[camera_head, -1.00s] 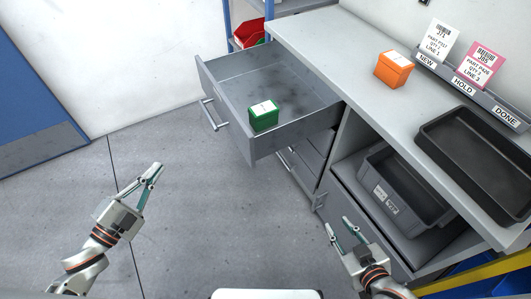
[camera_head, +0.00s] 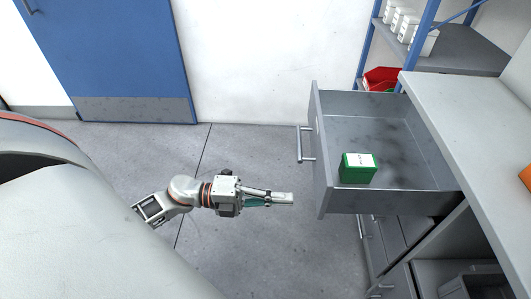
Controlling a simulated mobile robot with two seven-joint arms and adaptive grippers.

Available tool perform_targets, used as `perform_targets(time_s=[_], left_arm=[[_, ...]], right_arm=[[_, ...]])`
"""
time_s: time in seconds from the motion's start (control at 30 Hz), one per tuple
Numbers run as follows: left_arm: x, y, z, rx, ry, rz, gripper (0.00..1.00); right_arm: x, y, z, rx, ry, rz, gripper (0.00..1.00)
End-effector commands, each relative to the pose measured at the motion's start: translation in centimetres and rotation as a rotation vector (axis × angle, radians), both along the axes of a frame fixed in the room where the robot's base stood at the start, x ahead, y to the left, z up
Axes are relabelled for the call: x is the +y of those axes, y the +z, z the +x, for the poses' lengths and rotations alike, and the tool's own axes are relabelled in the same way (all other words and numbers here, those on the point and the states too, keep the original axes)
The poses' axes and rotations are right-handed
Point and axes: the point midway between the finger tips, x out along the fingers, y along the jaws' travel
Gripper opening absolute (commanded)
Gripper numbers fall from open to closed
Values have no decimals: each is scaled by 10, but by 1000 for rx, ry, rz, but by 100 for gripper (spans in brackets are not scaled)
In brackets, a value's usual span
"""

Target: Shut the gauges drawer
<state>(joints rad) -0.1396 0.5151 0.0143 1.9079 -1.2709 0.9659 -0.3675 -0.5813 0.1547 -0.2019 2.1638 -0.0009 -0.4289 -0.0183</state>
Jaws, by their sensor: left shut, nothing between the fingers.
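The open drawer (camera_head: 390,204) sticks out from the grey workbench, with its front panel on the left and a bar handle (camera_head: 301,145) on that front. A green box with a white label (camera_head: 358,169) stands inside, near the front. I cannot read a name on the drawer. My left gripper (camera_head: 290,198) is shut and empty, pointing right. It is in front of the drawer, a short gap to the left of the front panel and nearer to me than the handle. My right gripper is out of view.
The workbench top (camera_head: 470,110) is on the right, with closed drawers (camera_head: 400,240) below the open one. A blue shelf rack with a red bin (camera_head: 382,78) stands behind. A blue door (camera_head: 110,55) is at the back left. The floor (camera_head: 250,150) left of the drawer is clear.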

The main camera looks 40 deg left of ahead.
Motion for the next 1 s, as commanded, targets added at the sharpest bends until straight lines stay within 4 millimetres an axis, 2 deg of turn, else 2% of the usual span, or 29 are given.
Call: perform_targets(time_s=[0.2, 0.4, 1.0], left_arm=[[-32, 0, 22, 0, 0, -2, 0], [-48, 0, 33, -1, 1, -1, 0], [-56, 0, 38, 0, 0, -1, 0]], right_arm=[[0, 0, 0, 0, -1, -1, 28], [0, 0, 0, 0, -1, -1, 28], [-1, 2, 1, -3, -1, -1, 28]])
